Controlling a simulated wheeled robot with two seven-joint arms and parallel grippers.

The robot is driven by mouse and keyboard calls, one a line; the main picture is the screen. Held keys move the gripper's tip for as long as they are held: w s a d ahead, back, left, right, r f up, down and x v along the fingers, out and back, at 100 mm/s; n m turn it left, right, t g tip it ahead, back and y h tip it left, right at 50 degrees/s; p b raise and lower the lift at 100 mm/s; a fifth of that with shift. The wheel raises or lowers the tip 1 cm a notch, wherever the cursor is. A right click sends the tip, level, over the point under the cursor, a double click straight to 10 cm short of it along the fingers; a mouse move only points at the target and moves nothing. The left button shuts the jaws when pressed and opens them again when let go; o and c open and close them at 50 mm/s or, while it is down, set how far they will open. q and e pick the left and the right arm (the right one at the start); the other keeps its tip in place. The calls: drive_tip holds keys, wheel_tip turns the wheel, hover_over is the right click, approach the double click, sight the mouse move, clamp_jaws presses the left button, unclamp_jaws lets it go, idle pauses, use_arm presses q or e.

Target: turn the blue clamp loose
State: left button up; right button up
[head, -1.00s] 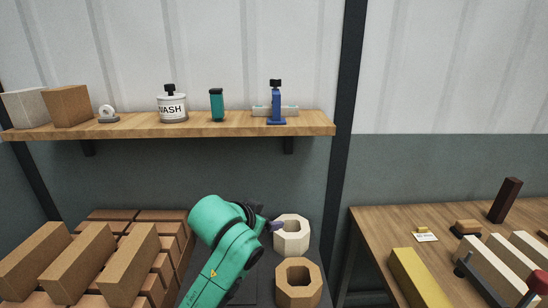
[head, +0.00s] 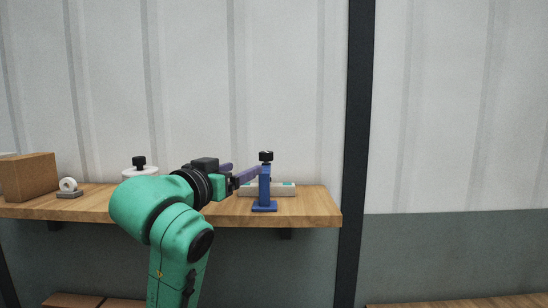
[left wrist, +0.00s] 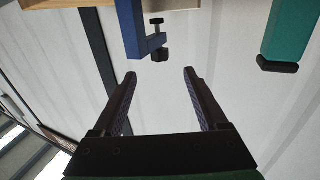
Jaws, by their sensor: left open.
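The blue clamp (head: 264,188) stands upright on the wooden shelf near its right end, with a black knob (head: 266,156) on top. The clamp also shows at the top of the left wrist view (left wrist: 130,28), its black knob (left wrist: 160,54) just beyond and between the fingertips. My left gripper (head: 248,172) is raised at shelf height, pointing right at the upper part of the clamp. Its two fingers are apart and empty in the left wrist view (left wrist: 159,76); the knob looks clear of them. My right gripper is out of sight.
A pale bar with teal marks (head: 284,190) lies behind the clamp on the shelf (head: 322,207). A teal bottle (left wrist: 288,35) stands near it in the left wrist view. A white jar (head: 139,169), a small tape roll (head: 68,186) and a brown block (head: 30,178) are further left.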

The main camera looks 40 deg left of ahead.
sight(263, 157)
use_arm(q)
drive_tip(key=p+x, duration=0.1)
drive_tip(key=x, duration=0.1)
drive_tip(key=r+p+x, duration=0.1)
drive_tip(key=x, duration=0.2)
drive_tip(key=p+x, duration=0.1)
drive_tip(key=x, duration=0.1)
drive_tip(key=shift+w+a+r+p, duration=0.1)
drive_tip(key=shift+w+r+p, duration=0.05)
drive_tip(key=shift+w+p, duration=0.25)
drive_tip(key=p+x, duration=0.1)
drive_tip(key=x, duration=0.3)
drive_tip(key=shift+f, duration=0.2)
clamp_jaws()
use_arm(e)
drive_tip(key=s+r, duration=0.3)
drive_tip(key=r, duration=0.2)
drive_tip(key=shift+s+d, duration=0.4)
